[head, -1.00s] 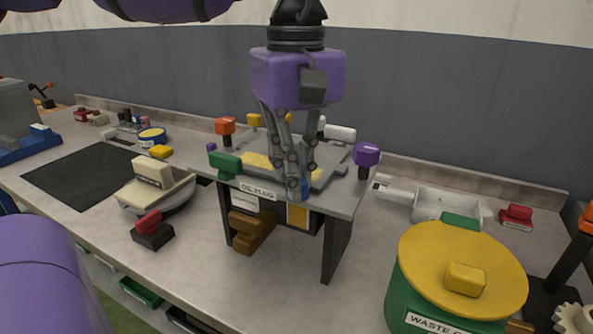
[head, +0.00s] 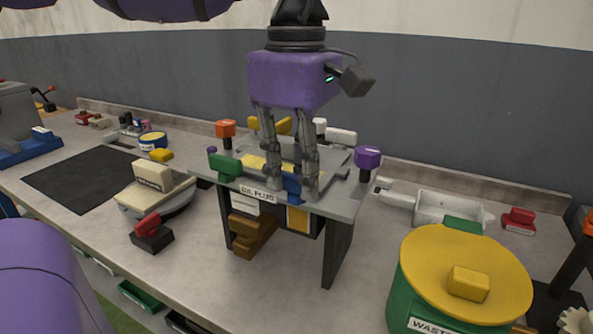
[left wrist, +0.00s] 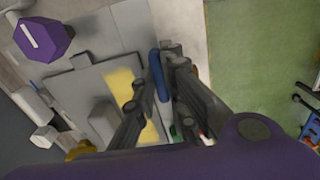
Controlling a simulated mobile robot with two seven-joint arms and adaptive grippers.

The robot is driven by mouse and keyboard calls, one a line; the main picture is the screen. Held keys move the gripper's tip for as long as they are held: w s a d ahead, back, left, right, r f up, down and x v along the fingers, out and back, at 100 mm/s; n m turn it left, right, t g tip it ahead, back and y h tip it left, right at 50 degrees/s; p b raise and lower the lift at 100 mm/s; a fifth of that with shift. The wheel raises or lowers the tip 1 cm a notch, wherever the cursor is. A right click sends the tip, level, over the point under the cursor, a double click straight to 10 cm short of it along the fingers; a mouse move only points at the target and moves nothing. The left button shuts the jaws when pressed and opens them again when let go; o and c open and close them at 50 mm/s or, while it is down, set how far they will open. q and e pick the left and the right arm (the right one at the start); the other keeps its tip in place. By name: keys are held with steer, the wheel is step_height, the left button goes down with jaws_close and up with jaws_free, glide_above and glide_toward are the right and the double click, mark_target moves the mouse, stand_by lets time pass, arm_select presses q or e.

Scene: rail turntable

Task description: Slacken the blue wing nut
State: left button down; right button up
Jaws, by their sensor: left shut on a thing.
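The blue wing nut (head: 292,187) sits near the front edge of the raised plate (head: 338,205), beside the oil plug label. My left gripper (head: 292,186) points straight down over the plate and is shut on the blue wing nut, one fingertip on each side. The left wrist view also shows the blue wing nut (left wrist: 159,75) as a long bar between the fingers; its ends stick out a little and the fingers hide part of it. My right gripper is not in view.
Close around are a green knob (head: 224,166), an orange knob (head: 226,129) and a tall purple knob (head: 367,158). A green waste can with a yellow lid (head: 430,262) stands at front right. A dark mat (head: 80,175) lies clear at left.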

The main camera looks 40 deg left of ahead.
mark_target(297, 175)
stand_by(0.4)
arm_select(q)
steer(key=c, duration=1.8)
jaws_free()
step_height(297, 175, up, 12)
